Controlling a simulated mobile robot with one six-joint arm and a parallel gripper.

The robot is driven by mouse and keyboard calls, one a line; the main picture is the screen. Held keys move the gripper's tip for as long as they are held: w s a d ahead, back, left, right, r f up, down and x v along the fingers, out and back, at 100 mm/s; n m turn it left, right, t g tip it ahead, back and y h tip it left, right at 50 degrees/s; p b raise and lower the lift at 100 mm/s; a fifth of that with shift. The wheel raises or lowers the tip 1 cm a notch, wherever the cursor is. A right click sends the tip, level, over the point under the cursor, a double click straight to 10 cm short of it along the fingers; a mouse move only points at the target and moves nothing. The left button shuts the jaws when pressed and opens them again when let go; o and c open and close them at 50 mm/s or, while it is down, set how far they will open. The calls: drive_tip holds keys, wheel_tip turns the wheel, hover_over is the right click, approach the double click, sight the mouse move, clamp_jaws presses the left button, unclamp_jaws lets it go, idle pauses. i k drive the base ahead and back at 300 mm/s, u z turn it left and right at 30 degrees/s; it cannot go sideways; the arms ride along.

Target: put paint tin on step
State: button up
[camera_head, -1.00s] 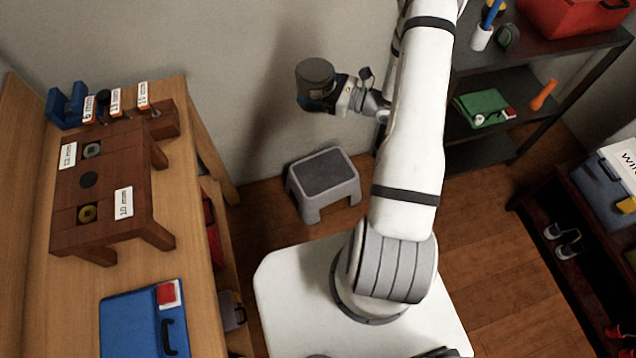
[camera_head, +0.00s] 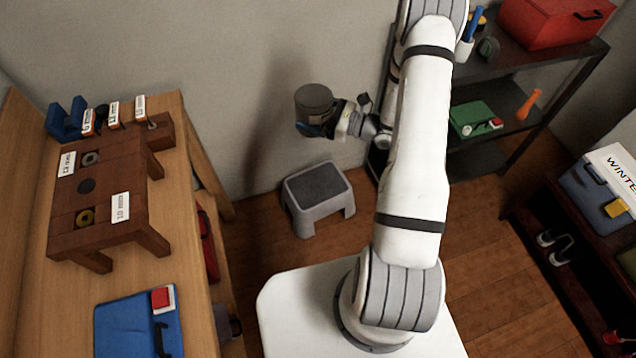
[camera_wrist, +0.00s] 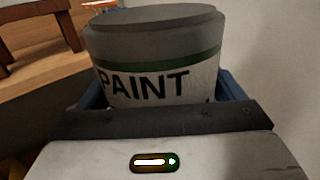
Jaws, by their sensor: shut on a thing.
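The paint tin (camera_head: 314,101) is a round can with a dark grey lid. In the wrist view the tin (camera_wrist: 155,62) shows a white label reading "PAINT" and a green band. My gripper (camera_head: 312,128) is shut on the tin and holds it upright in the air; blue fingers show at both sides of it in the wrist view. The grey step (camera_head: 318,187), with a dark top, stands on the wooden floor. In the head view it lies below the held tin, apart from it. The tin's underside is hidden.
A workbench (camera_head: 205,318) at the left bears a wooden rack (camera_head: 105,190) and a blue case (camera_head: 135,325). A dark shelf unit (camera_head: 560,52) stands at the back right, with a red toolbox (camera_head: 555,20). A wall is close behind the tin. The floor around the step looks clear.

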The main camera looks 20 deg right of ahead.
sight(332, 184)
drive_tip(key=i, duration=0.85)
drive_tip(key=u, duration=0.05)
